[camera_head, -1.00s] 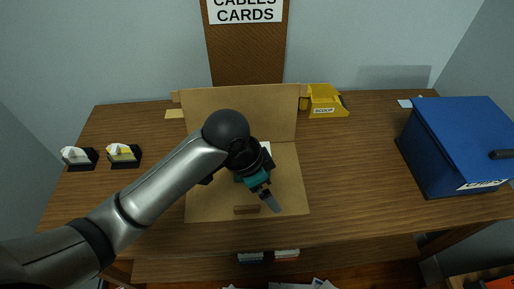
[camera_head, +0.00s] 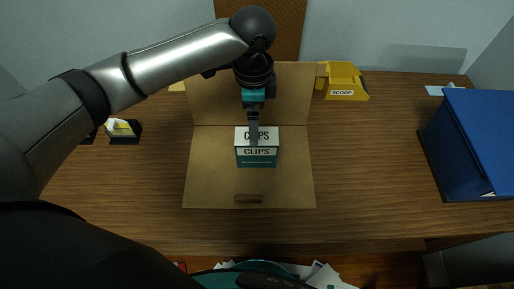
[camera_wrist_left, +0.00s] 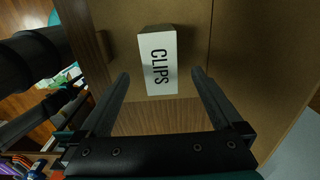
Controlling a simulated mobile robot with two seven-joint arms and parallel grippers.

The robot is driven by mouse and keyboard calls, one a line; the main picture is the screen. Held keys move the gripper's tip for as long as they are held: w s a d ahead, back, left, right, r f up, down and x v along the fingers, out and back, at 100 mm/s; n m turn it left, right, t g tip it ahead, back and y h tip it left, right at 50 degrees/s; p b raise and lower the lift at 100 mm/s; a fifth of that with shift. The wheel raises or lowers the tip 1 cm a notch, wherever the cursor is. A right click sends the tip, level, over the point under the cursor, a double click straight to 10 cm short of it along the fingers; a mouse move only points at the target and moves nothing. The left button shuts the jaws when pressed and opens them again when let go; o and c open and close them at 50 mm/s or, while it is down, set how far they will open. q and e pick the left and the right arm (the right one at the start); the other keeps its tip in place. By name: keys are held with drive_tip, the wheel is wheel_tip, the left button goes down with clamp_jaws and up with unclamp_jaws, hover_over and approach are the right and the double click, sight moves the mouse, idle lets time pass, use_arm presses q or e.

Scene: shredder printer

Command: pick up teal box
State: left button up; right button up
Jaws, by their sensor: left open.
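The teal box (camera_head: 257,158) stands on the cardboard sheet (camera_head: 215,185) on the wooden table. It has a white top and a white band, both lettered CLIPS. In the left wrist view its white top (camera_wrist_left: 158,65) shows ahead of the fingers. My left gripper (camera_head: 254,140) points down over the box in the head view, its fingers overlapping the box's top. In the left wrist view the left gripper (camera_wrist_left: 160,80) is open, with its two fingers apart and the box between their lines. Contact with the box cannot be told. My right gripper is not in view.
A yellow scoop bin (camera_head: 345,84) stands at the back, right of the upright cardboard panel (camera_head: 300,95). A blue box (camera_head: 475,145) is at the far right. A small wooden block (camera_head: 248,198) lies at the cardboard's front. The table between cardboard and blue box is clear.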

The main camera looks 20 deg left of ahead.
sight(257, 148)
use_arm(q)
wheel_tip(257, 148, down, 4)
drive_tip(key=shift+f+b, duration=0.25)
drive_tip(key=shift+b, duration=0.25)
drive_tip(key=f, duration=0.1)
drive_tip(key=f+b, duration=0.1)
drive_tip(key=f, duration=0.1)
drive_tip(key=f+b, duration=0.1)
drive_tip(key=f, duration=0.1)
drive_tip(key=shift+d+f, duration=0.15)
drive_tip(key=shift+d, duration=0.1)
drive_tip(key=c, duration=1.5)
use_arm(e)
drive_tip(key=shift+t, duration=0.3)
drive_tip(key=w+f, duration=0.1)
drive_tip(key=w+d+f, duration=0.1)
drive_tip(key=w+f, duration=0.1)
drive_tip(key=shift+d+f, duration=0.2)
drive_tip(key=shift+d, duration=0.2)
